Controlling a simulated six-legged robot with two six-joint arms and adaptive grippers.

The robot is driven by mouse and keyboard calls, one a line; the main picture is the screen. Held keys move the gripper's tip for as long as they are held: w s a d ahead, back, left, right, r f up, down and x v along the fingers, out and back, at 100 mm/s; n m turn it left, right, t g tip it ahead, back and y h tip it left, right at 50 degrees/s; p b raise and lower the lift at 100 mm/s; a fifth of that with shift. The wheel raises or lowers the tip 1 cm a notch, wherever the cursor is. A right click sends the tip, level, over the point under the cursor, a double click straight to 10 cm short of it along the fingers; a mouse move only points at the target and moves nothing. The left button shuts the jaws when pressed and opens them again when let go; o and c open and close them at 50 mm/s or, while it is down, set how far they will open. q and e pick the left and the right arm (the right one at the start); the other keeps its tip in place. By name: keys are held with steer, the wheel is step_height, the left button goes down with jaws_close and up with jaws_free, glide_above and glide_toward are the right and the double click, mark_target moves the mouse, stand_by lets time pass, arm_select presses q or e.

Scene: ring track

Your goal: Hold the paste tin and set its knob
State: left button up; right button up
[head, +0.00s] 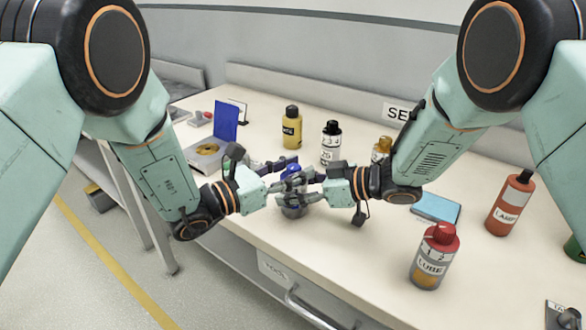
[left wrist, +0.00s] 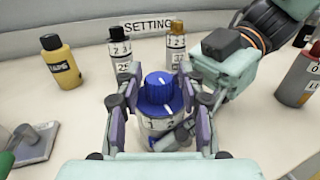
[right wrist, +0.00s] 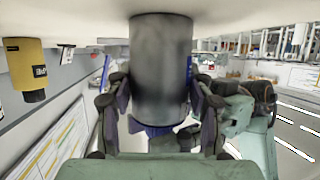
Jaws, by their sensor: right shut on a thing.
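The paste tin (head: 293,211) is a grey cylinder standing near the front edge of the bench, with a blue knob (left wrist: 158,88) on top. The knob has a white pointer line, and numbers 1 and 2 show on the light band below it. My right gripper (head: 309,188) is shut on the tin's side; in the upside-down right wrist view the tin (right wrist: 160,75) sits between its fingers. My left gripper (left wrist: 158,78) is open above the tin, one finger on each side of the knob. Whether a finger touches the knob is unclear.
Behind stand a yellow bottle (head: 291,127), a black-capped bottle (head: 330,146) and an amber-capped bottle (left wrist: 175,42), near a SETTING sign (left wrist: 147,25). A red-capped LUBE bottle (head: 434,258) and an orange bottle (head: 510,203) stand right. A blue panel (head: 225,118) stands left.

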arm_select(q)
steer(key=shift+o, duration=0.7)
steer(key=shift+a, duration=0.1)
steer(key=shift+s+a, duration=0.2)
steer(key=shift+a, duration=0.1)
steer(key=v, duration=1.1)
stand_by(0.5)
arm_select(e)
steer(key=o, duration=1.3)
steer(key=shift+o, duration=0.2)
steer(key=v, duration=1.2)
